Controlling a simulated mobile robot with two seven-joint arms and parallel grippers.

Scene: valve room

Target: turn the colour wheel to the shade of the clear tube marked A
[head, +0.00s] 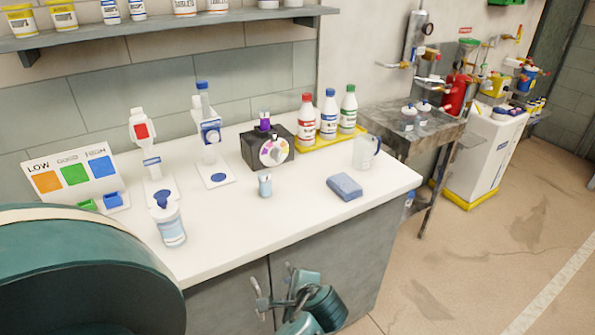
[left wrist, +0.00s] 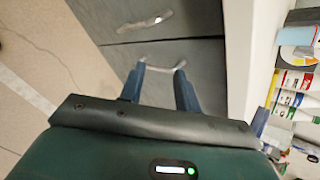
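The colour wheel (head: 273,152) is a white disc with coloured segments on the front of a black box (head: 250,148), upright on the white counter. Purple-looking tubes (head: 264,121) stand in the box top. The letter A is too small to read on any tube. A small clear vessel (head: 265,186) stands in front of the box. My left gripper (head: 298,298) is low in front of the grey cabinet doors, below the counter and well away from the wheel. In the left wrist view its two blue fingers (left wrist: 160,82) are apart with nothing between them. My right gripper does not show.
A blue sponge (head: 345,187), a clear jug (head: 366,152) and a white bottle (head: 169,222) stand on the counter (head: 235,245). Capped bottles (head: 328,115) stand in a yellow tray behind. A LOW/GOOD/HIGH colour card (head: 72,175) is at left. Cabinet handles (head: 260,298) are near my gripper.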

